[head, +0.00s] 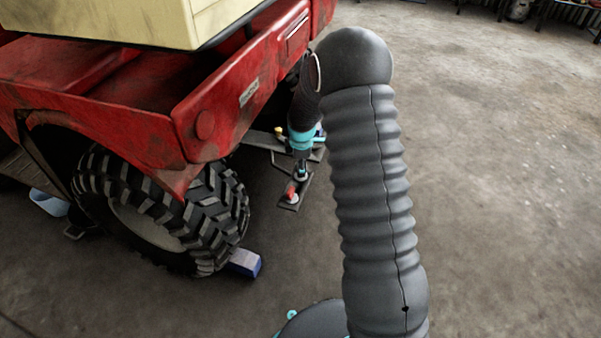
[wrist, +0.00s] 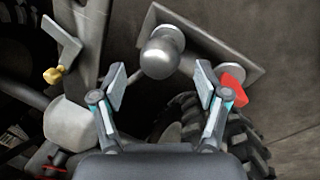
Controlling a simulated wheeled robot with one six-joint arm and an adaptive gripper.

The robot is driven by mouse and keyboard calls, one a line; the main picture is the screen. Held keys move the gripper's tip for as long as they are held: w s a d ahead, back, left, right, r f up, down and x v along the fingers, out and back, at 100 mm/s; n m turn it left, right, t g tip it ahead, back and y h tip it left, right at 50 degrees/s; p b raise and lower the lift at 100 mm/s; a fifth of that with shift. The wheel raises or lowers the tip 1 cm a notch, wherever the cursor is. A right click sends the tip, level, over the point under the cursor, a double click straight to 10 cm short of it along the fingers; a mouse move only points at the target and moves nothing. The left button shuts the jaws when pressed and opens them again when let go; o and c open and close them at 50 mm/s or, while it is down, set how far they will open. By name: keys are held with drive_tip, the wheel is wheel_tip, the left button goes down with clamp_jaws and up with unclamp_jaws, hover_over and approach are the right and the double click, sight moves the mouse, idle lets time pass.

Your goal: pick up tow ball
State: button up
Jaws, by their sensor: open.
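The tow ball (wrist: 161,54) is a rounded grey metal ball standing on a flat grey hitch plate (wrist: 235,58) in the wrist view. My gripper (wrist: 161,78) is open. Its two fingers stand apart on either side of the near end of the ball, which shows just beyond the gap between their tips. Nothing is held. In the head view my gripper (head: 301,172) hangs behind the red vehicle, over the hitch plate (head: 289,205). The ball cannot be told apart from the fingers there.
A red part (wrist: 233,90) lies close by the right finger. A yellow-tipped lever (wrist: 53,75) stands to the left. The red vehicle (head: 150,135) and its tyre (head: 205,215) are beside the arm. A blue block (head: 244,263) touches the tyre.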

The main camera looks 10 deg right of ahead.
drive_tip(key=x, duration=0.4)
drive_tip(key=shift+d+f, duration=0.1)
drive_tip(key=shift+f, duration=0.05)
clamp_jaws()
